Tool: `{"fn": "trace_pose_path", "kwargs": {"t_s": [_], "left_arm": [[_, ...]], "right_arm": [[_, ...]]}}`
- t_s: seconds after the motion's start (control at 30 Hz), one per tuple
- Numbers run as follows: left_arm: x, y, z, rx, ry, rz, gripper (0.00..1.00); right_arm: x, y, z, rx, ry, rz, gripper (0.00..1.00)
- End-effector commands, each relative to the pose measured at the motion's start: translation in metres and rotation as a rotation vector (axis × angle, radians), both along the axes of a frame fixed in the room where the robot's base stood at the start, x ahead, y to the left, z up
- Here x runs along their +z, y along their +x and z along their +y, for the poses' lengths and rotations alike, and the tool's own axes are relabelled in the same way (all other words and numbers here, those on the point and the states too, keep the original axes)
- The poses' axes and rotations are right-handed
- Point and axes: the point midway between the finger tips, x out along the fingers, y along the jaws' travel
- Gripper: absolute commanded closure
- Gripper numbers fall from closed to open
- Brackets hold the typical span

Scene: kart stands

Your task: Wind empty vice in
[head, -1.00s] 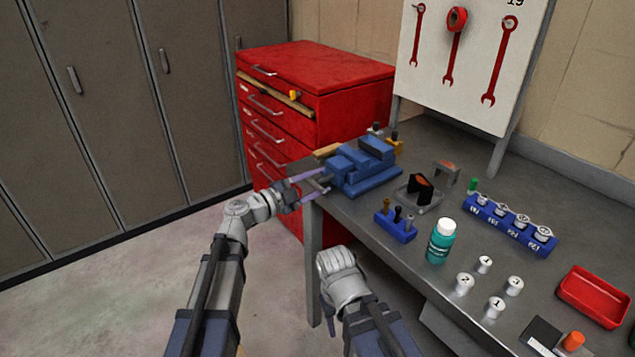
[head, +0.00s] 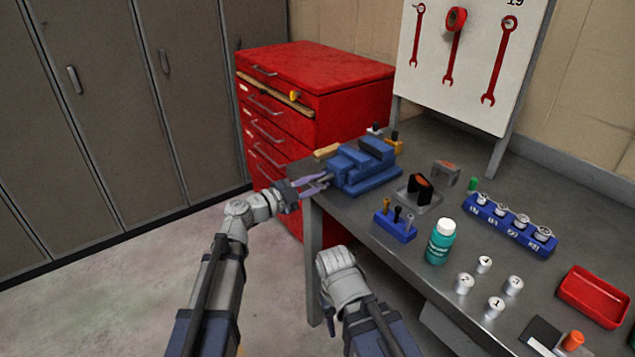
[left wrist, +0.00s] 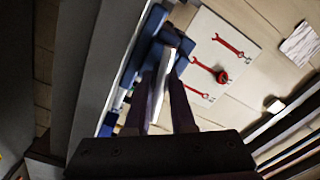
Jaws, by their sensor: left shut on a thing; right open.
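The blue vice (head: 362,168) stands at the left end of the grey workbench, with a dark strip between its jaws and no workpiece visible there. Its handle sticks out toward the left, off the bench's edge. My left gripper (head: 322,182) is at this handle, its purple fingers shut on it. In the left wrist view the fingers (left wrist: 172,105) close on a pale bar, the handle (left wrist: 167,70), with the blue vice (left wrist: 150,45) beyond. My right gripper (head: 329,318) hangs low in front of the bench, open, its fingers mostly hidden behind the wrist.
A red drawer cabinet (head: 315,85) stands behind the vice. On the bench (head: 395,262) are a blue tool holder (head: 396,230), a teal bottle (head: 440,243), white numbered pieces (head: 464,284), a blue rack (head: 508,226) and a red tray (head: 594,296). Floor is clear at left.

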Motion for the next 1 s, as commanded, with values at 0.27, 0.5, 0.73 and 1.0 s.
{"fn": "trace_pose_path", "kwargs": {"t_s": [0.27,0.5,0.73,1.0], "left_arm": [[-0.0004,-0.0001,0.0002,0.000,-0.011,0.018,1.00],[-0.0005,-0.0002,0.0003,0.000,-0.084,0.117,1.00],[-0.0006,-0.0002,0.0002,0.000,-0.206,0.286,1.00],[-0.0007,-0.0003,0.0003,0.001,-0.356,0.493,1.00]], "right_arm": [[-0.0002,0.0000,0.0000,0.000,0.000,0.000,0.50],[-0.0002,0.0000,0.0000,0.000,0.000,0.000,0.50],[-0.0002,0.0000,0.0000,0.000,0.000,0.000,0.50],[-0.0002,0.0000,0.0000,0.000,0.000,0.000,0.50]]}}
